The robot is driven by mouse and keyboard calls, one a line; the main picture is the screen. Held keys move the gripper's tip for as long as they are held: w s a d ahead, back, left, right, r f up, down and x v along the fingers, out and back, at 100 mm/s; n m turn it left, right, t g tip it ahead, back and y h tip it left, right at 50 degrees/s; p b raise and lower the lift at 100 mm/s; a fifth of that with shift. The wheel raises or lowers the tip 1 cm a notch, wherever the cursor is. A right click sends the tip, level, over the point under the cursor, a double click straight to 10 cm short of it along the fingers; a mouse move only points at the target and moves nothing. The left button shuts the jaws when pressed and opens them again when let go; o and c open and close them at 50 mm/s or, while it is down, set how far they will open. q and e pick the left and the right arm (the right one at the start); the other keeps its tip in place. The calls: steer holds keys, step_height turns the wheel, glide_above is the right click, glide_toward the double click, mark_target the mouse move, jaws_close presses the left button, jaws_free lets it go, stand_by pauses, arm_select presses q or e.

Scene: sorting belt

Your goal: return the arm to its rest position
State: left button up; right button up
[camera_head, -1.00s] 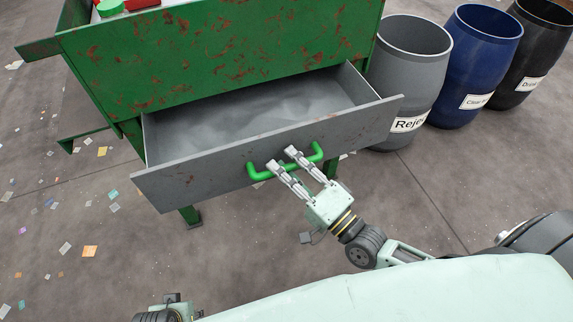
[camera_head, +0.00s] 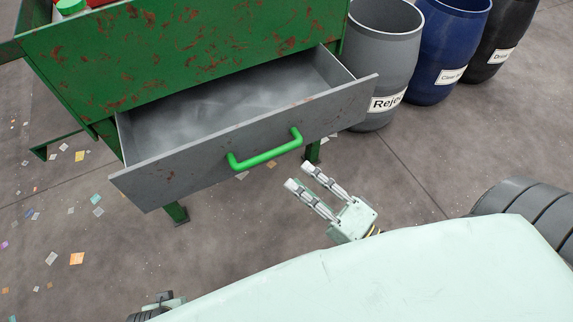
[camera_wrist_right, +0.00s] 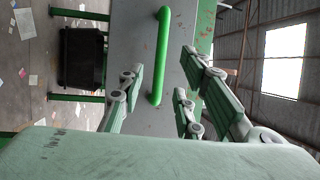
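My right gripper (camera_head: 299,176) is open and empty, in front of the drawer and apart from its green handle (camera_head: 265,150). In the right wrist view its fingers (camera_wrist_right: 158,85) are spread, and the green handle (camera_wrist_right: 161,55) shows beyond them, with nothing between the fingers. The grey drawer (camera_head: 190,178) stands pulled out of the green rusty sorting belt frame (camera_head: 200,55); greyish material lies inside it. Of my left arm only a small part (camera_head: 160,303) shows at the bottom edge; its fingers are out of view.
A grey Reject barrel (camera_head: 385,55), a blue barrel (camera_head: 448,50) and a black barrel (camera_head: 503,35) stand at the upper right. Paper scraps (camera_head: 77,258) litter the floor at left. A dark crate (camera_wrist_right: 82,58) shows in the right wrist view.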

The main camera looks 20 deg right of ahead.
steer(key=shift+s+d+f, duration=0.1)
steer(key=shift+s+d, duration=0.2)
steer(key=shift+s, duration=0.35)
